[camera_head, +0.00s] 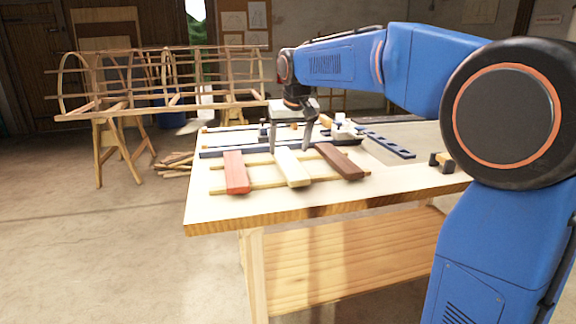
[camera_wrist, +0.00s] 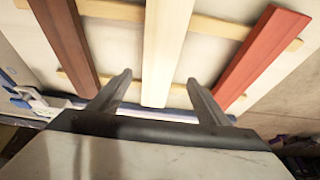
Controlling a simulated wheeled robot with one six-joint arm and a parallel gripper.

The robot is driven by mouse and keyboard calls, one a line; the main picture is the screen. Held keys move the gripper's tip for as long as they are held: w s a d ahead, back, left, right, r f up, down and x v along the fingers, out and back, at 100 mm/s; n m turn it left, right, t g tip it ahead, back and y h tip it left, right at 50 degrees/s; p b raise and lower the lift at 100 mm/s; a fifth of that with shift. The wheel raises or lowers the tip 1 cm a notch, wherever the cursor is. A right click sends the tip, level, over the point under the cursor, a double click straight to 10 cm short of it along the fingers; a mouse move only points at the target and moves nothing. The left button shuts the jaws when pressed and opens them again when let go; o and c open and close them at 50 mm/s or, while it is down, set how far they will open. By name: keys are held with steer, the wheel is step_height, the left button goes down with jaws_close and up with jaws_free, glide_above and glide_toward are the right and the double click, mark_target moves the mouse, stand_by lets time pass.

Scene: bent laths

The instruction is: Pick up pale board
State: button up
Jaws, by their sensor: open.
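The pale board (camera_head: 292,168) lies between a red board (camera_head: 236,172) and a dark brown board (camera_head: 340,161) across two thin light strips on the workbench. It also shows in the wrist view (camera_wrist: 167,50), running from the top edge down to between the fingers. My gripper (camera_head: 290,148) is open and points down over the far end of the pale board. In the wrist view my gripper (camera_wrist: 160,82) has one finger on each side of the pale board, with gaps on both sides. Whether the fingertips reach down to board height I cannot tell.
The light strips (camera_head: 262,183) lie under the boards. A dark blue bar (camera_head: 229,151) lies behind them, and another dark slotted bar (camera_head: 388,145) lies at right. The front of the workbench (camera_head: 300,203) is clear. A wooden rib frame (camera_head: 160,85) stands at back left.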

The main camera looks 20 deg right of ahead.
mark_target(288, 161)
steer(key=shift+s+x, duration=0.1)
steer(key=shift+x, duration=1.2)
steer(key=shift+s+x, duration=0.15)
steer(key=shift+x, duration=1.2)
steer(key=shift+d, duration=0.15)
steer(key=c, duration=1.3)
